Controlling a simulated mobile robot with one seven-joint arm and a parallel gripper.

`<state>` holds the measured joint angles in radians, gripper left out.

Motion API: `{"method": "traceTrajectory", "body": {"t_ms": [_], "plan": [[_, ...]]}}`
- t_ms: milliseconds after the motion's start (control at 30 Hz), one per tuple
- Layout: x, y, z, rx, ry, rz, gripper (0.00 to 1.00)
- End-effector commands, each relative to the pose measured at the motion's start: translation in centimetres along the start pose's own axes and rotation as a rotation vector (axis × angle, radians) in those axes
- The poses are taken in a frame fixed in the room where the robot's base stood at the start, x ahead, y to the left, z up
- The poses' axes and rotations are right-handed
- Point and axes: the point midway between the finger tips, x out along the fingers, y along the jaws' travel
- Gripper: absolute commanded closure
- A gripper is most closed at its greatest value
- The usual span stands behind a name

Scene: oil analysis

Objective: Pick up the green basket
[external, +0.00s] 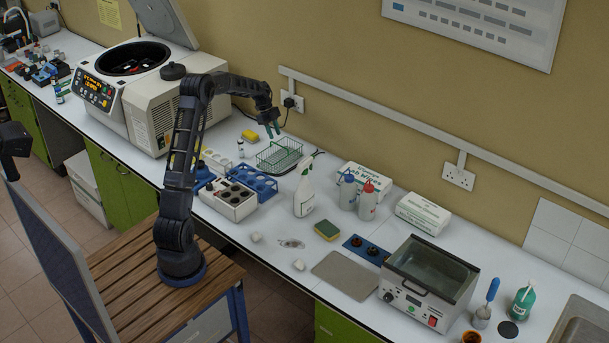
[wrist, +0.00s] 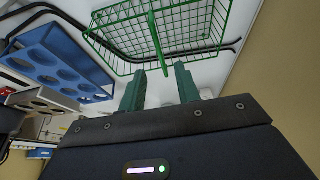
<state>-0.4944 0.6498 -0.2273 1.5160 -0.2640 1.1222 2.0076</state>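The green basket (external: 279,154) is a wire basket on the white counter near the back wall. In the wrist view the basket (wrist: 200,30) fills the upper middle, with a green bar crossing its near side. My gripper (external: 271,130) is above the basket's back-left part, pointing down. In the wrist view its two green fingers (wrist: 160,82) are apart, with a gap between them. The fingertips are close to the near rim and bar of the basket. I cannot tell whether they touch it. Nothing shows held between them.
A blue tube rack (external: 252,184) and a grey block with round holes (external: 229,200) stand left of the basket. A spray bottle (external: 304,190) stands in front to the right.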

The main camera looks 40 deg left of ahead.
Motion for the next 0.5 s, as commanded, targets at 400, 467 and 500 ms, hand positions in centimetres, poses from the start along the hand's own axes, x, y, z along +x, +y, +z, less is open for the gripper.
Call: {"method": "traceTrajectory", "body": {"t_ms": [400, 467, 500], "plan": [[4.6, 0.1, -0.1, -0.001, 0.001, 0.002, 0.67], [4.9, 0.0, -0.1, -0.002, 0.001, 0.003, 0.67], [5.3, 0.0, -0.2, -0.002, 0.001, 0.003, 0.67]]}}
